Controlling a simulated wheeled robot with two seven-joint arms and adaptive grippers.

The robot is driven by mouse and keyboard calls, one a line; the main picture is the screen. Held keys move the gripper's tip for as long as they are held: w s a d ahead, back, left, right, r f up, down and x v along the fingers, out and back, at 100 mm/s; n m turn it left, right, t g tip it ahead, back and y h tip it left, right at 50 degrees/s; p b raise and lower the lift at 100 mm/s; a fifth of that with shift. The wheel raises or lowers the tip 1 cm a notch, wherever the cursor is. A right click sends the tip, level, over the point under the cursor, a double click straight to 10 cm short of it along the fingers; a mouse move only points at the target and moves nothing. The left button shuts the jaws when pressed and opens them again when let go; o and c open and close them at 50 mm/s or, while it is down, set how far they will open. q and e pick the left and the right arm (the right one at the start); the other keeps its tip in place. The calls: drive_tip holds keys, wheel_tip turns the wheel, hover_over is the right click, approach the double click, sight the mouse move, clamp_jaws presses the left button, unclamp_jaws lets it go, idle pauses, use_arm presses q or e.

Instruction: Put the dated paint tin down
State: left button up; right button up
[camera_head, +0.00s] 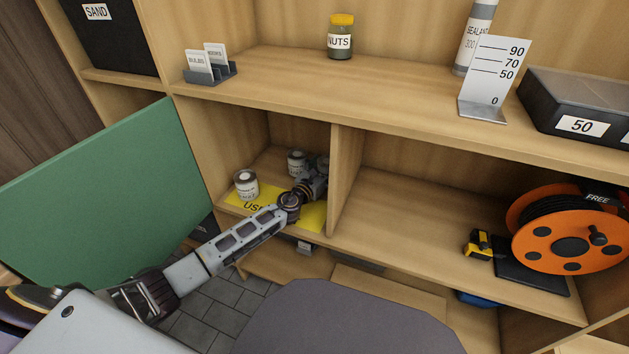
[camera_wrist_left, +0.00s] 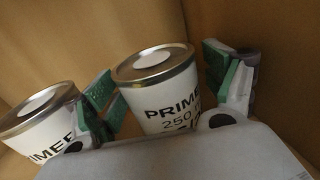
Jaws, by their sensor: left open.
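Two small white tins with metal lids stand in the left lower compartment. The tin labelled PRIMER 250 (camera_wrist_left: 165,100) is upright between the fingers of my left gripper (camera_wrist_left: 162,78), whose green pads are spread to either side. In the head view this appears to be the rear tin (camera_head: 296,161), beside my left gripper (camera_head: 312,174). The other tin (camera_head: 246,185) stands at the front left and also shows in the left wrist view (camera_wrist_left: 38,122), outside the fingers. No date is readable on either tin. My right gripper is out of view.
A yellow mat (camera_head: 234,200) with partly hidden lettering lies on the compartment floor. A wooden divider (camera_head: 345,170) stands right of my gripper, with a shelf (camera_head: 290,85) above. An orange cable reel (camera_head: 562,243) sits far right. A green panel (camera_head: 110,200) stands left of my arm.

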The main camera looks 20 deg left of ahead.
use_arm(q)
drive_tip(key=shift+p+v, duration=0.65)
drive_tip(key=shift+v, duration=5.3)
drive_tip(key=shift+r, duration=0.1)
drive_tip(key=shift+c, duration=0.2)
